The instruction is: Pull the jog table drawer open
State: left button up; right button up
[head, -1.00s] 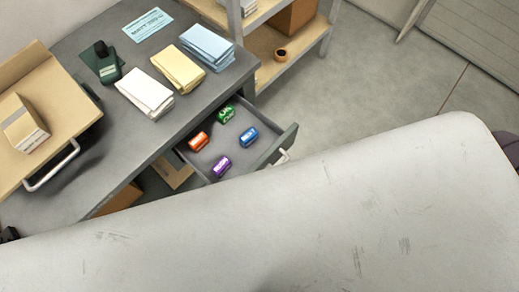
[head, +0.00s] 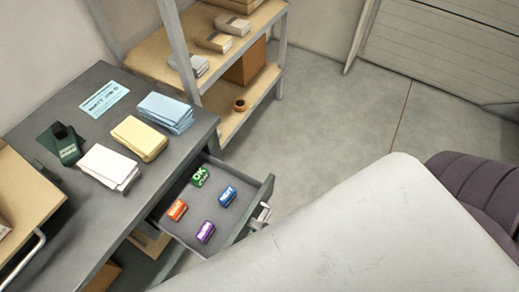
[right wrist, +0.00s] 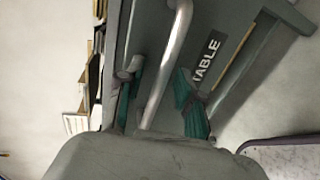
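The jog table drawer (head: 232,192) stands open from the grey table (head: 85,100) in the head view. Orange, green, blue and purple ink units lie apart inside it. My left gripper is not in view.
White, yellow and blue stacks (head: 138,138) and a dark green device (head: 64,146) sit on the table. A wooden tray (head: 25,200) is at the left. A shelf rack (head: 250,105) stands behind. Bare floor (head: 320,120) lies right of the drawer.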

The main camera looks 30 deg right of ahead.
jog(key=v, duration=1.2)
dwell(0.3)
